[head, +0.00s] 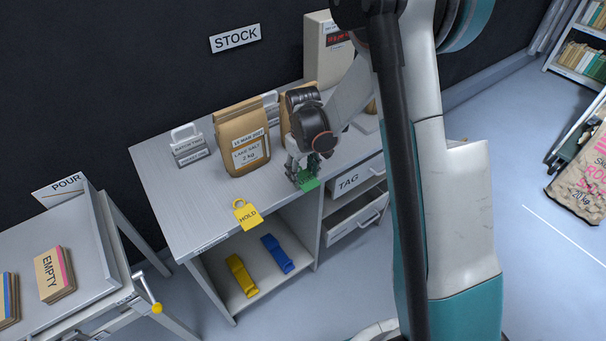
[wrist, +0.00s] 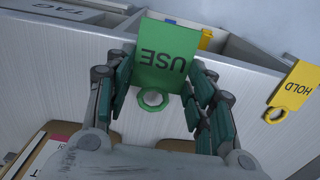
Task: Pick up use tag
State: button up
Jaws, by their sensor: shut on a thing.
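The green use tag (wrist: 163,58) is between the fingers of my gripper (wrist: 160,95) in the wrist view, with its lettering upside down and its ring toward my palm. My gripper is shut on it. In the head view my gripper (head: 304,176) is at the front edge of the stock table, and the green tag (head: 309,184) shows just under the fingertips. Whether the tag touches the tabletop cannot be told.
The stock table (head: 185,205) bears paper bags, one reading lake salt (head: 243,145), close to my gripper. A drawer marked TAG (head: 355,181) is below right, with an open drawer (head: 356,217) under it. Blue (head: 277,253) and yellow (head: 241,275) items lie on the lower shelf.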

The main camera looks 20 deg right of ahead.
aim_at(303, 177)
notch_tip(303, 177, up, 19)
jog(key=p, duration=0.5)
jog(key=shift+f, duration=0.15)
jog(key=shift+s+f, duration=0.1)
